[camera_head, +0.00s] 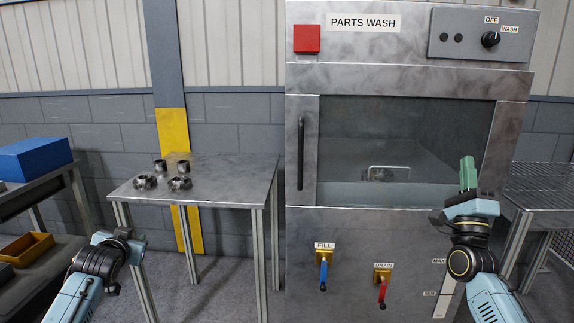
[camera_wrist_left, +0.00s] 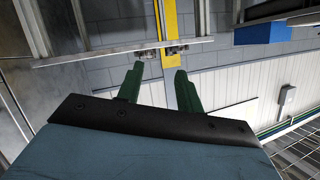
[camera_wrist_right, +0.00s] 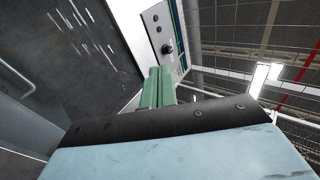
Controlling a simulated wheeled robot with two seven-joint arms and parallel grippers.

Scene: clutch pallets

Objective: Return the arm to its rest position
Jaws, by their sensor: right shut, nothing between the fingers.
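My right arm (camera_head: 470,260) is raised in front of the parts washer, at the right of the head view. My right gripper (camera_head: 467,165) points upward with its green fingers pressed together and nothing between them. The closed fingers also show in the right wrist view (camera_wrist_right: 159,75). My left arm (camera_head: 95,265) is low at the left of the head view, in front of the metal table; its fingers are hard to see there. In the left wrist view my left gripper (camera_wrist_left: 160,75) has its green fingers apart and empty.
The parts washer (camera_head: 400,225) has its window door down, a part in a basket (camera_head: 385,174) behind the glass, and blue (camera_head: 323,275) and red (camera_head: 382,292) valve handles. Several metal parts stand on the table (camera_head: 225,180). A wire rack (camera_head: 540,185) is at right, a blue bin (camera_head: 35,158) at left.

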